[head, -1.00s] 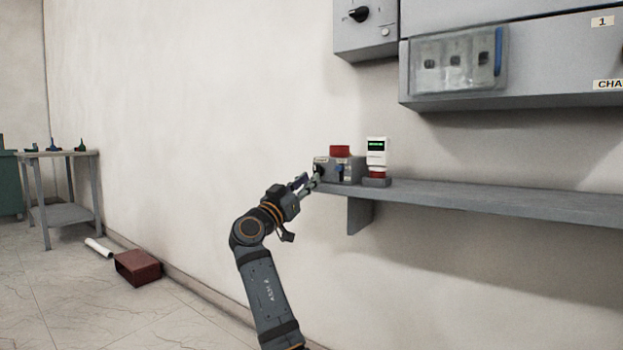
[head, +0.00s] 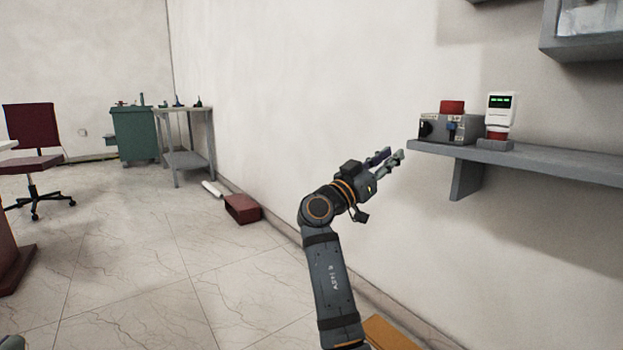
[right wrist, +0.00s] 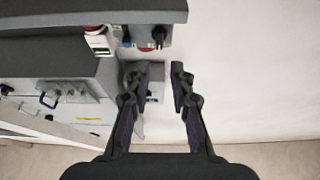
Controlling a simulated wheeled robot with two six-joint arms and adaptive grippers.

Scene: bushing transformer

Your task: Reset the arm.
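My right gripper (head: 392,158) is raised in front of the wall, to the left of the shelf's end and apart from it. Its two fingers are spread with nothing between them; the right wrist view shows the same gap between the fingertips (right wrist: 161,76). My right arm reaches up from the bottom of the head view. My left gripper is not in the head view.
A grey wall shelf (head: 560,163) holds a grey control box (head: 462,128) with a red top and a white device (head: 501,110) with a green display. Open tiled floor is at left.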

